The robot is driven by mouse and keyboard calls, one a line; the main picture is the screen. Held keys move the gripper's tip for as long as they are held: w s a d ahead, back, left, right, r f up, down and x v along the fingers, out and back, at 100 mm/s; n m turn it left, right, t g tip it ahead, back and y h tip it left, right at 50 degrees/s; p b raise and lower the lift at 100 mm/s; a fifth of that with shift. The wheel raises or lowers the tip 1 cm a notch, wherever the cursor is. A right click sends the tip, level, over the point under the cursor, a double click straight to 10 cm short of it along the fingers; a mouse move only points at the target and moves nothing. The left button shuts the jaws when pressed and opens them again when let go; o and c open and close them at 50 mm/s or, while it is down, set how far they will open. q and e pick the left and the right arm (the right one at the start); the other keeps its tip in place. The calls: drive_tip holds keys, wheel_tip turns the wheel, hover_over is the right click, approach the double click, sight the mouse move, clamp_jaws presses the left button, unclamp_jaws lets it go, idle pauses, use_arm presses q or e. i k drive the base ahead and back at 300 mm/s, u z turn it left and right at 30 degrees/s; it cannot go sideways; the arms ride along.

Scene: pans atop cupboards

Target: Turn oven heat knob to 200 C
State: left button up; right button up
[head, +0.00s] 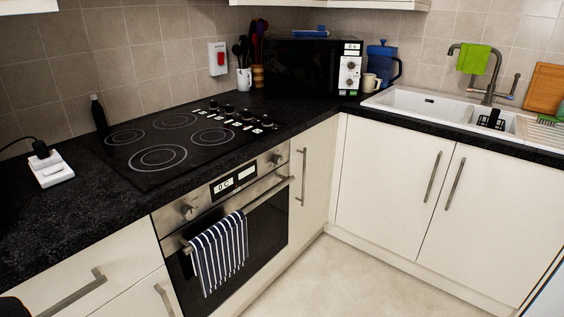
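The oven (262,205) is built in below the black hob, with its door shut. Its steel front panel carries a round knob (188,211) at the left end and another knob (277,160) at the right end. Which knob sets the heat cannot be told from the panel markings at this size. A striped towel (220,252) hangs over the oven door handle, below the left knob. Neither of my grippers can be made out in this view.
The hob (190,140) has its own row of knobs along its right side. A microwave (310,66) stands in the corner, left of the sink (440,105). Drawer handles (72,294) jut out left of the oven. The floor (340,285) in front is clear.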

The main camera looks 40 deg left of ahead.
sight(277, 160)
drive_tip(key=u, duration=0.35)
drive_tip(key=i, duration=0.4)
drive_tip(key=u, duration=1.3)
drive_tip(key=i, duration=0.95)
drive_tip(key=u, duration=0.6)
